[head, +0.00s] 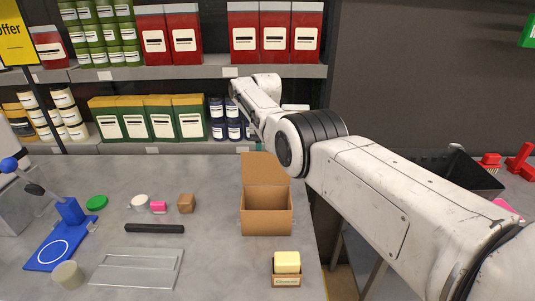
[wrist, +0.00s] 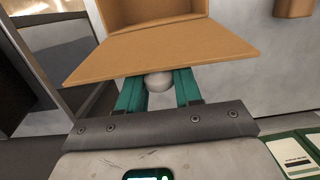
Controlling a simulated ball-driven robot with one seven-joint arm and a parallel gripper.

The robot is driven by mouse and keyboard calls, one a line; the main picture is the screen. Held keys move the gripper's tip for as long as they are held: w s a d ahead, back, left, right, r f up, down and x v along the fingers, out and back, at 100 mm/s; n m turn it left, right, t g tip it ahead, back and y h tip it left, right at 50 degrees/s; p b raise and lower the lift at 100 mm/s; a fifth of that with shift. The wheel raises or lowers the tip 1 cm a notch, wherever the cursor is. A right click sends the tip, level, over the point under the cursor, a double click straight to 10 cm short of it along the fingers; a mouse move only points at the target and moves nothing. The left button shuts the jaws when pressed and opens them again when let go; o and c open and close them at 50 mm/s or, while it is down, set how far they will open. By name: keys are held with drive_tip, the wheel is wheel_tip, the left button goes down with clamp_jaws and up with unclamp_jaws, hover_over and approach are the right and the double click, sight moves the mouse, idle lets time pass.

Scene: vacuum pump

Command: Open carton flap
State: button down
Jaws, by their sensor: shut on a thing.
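The brown carton (head: 266,222) stands on the grey counter, its top open toward me. Its flap (head: 264,168) stands up at the carton's back edge. In the wrist view the flap (wrist: 165,48) spreads across the upper middle, with part of the carton (wrist: 150,12) above it. My gripper (wrist: 158,88) is at the flap's free edge, its two teal fingers on either side of a pale round knob (wrist: 158,82). The fingertips run in behind the flap and are partly hidden. In the head view the fingers do not show; my arm reaches over to the carton's far side.
A small box with a yellow block (head: 287,263) stands in front of the carton. Stocked shelves (head: 190,72) rise behind the counter. A black bin (head: 465,172) is at right.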

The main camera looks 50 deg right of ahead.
drive_tip(key=shift+f, duration=0.2)
drive_tip(key=c, duration=0.8)
unclamp_jaws()
drive_tip(key=shift+c, duration=0.2)
drive_tip(key=shift+r, duration=0.15)
wheel_tip(320, 180, up, 10)
drive_tip(key=d+p, duration=0.1)
drive_tip(key=shift+w+r+p, duration=0.2)
drive_tip(key=shift+w+p, duration=0.15)
drive_tip(key=shift+w, duration=0.1)
idle(0.3)
